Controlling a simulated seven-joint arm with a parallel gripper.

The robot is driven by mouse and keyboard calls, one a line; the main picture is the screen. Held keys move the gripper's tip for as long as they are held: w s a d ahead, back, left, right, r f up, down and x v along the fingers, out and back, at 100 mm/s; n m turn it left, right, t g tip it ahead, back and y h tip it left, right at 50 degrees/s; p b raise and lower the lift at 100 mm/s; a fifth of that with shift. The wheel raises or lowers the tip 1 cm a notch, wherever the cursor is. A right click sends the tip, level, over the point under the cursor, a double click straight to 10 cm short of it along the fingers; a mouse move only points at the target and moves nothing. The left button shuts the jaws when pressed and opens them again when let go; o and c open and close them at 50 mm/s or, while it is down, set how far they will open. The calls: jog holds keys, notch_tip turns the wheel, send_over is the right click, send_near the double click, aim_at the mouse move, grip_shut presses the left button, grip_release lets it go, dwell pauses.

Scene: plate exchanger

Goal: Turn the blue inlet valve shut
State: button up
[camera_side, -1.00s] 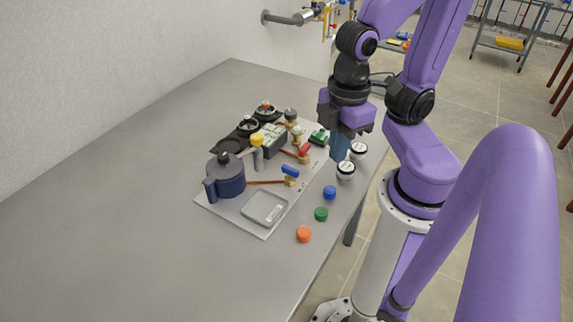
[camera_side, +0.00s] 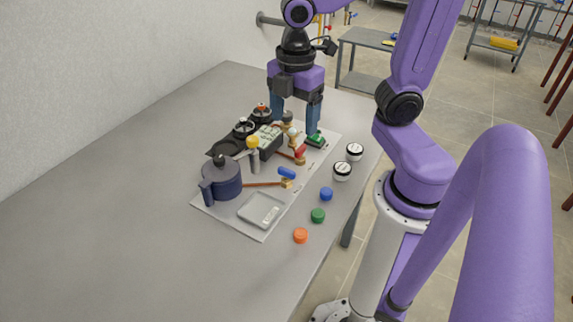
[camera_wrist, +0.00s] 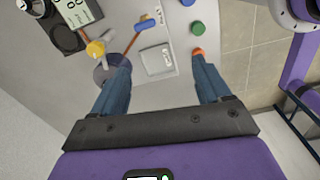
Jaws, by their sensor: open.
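The blue inlet valve (camera_side: 287,172) is a small blue lever on a brass body, at the end of a copper pipe (camera_side: 262,184) from the dark blue tank (camera_side: 222,180). It also shows near the top of the wrist view (camera_wrist: 145,24). I cannot tell its exact angle to the pipe. My gripper (camera_side: 296,122) points down over the far part of the panel, behind the blue valve and apart from it. In the wrist view my gripper (camera_wrist: 160,62) has its fingers wide apart with nothing held between them.
A red-handled valve (camera_side: 300,151), a yellow knob (camera_side: 252,142) and a green block (camera_side: 315,140) crowd the panel. A grey tray (camera_side: 260,210) lies in front. Blue (camera_side: 326,194), green (camera_side: 317,215) and orange (camera_side: 300,235) caps stand along the right. The left tabletop is bare.

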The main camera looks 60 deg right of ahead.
aim_at(287, 170)
jog(key=shift+n, duration=0.7)
jog(key=w+f, duration=0.1)
jog(key=f, duration=0.4)
jog(key=w+d+f, duration=0.1)
jog(key=f, duration=0.5)
jog(key=w+d+f, duration=0.1)
jog(key=f, duration=0.4)
jog(key=shift+f, duration=0.3)
jog(key=c, duration=1.1)
